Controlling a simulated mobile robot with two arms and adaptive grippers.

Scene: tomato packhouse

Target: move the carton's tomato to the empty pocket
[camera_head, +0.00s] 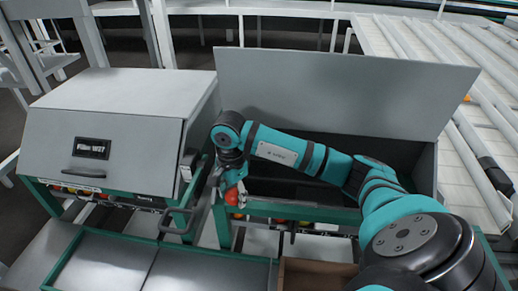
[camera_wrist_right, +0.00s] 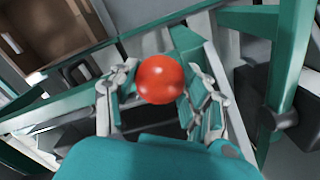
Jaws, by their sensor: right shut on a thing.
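A red tomato (camera_wrist_right: 160,79) sits between the two fingers of my right gripper (camera_wrist_right: 159,88) in the right wrist view. The gripper is shut on it. In the head view the tomato (camera_head: 232,196) shows as a small red spot at the tip of my right gripper (camera_head: 233,186), in front of the gap between the two grey cabinets. A brown carton (camera_head: 283,278) is partly visible at the bottom edge, and probably the same brown box (camera_wrist_right: 62,62) shows at the upper left in the wrist view. I cannot make out an empty pocket. My left gripper is out of view.
A closed grey cabinet (camera_head: 120,110) stands at left. An open bin with a raised grey lid (camera_head: 340,90) stands right of centre. Green rails (camera_head: 300,210) run along the front, with several tomatoes below. Grey panels (camera_head: 105,264) lie at lower left; a roller conveyor (camera_head: 480,110) is at right.

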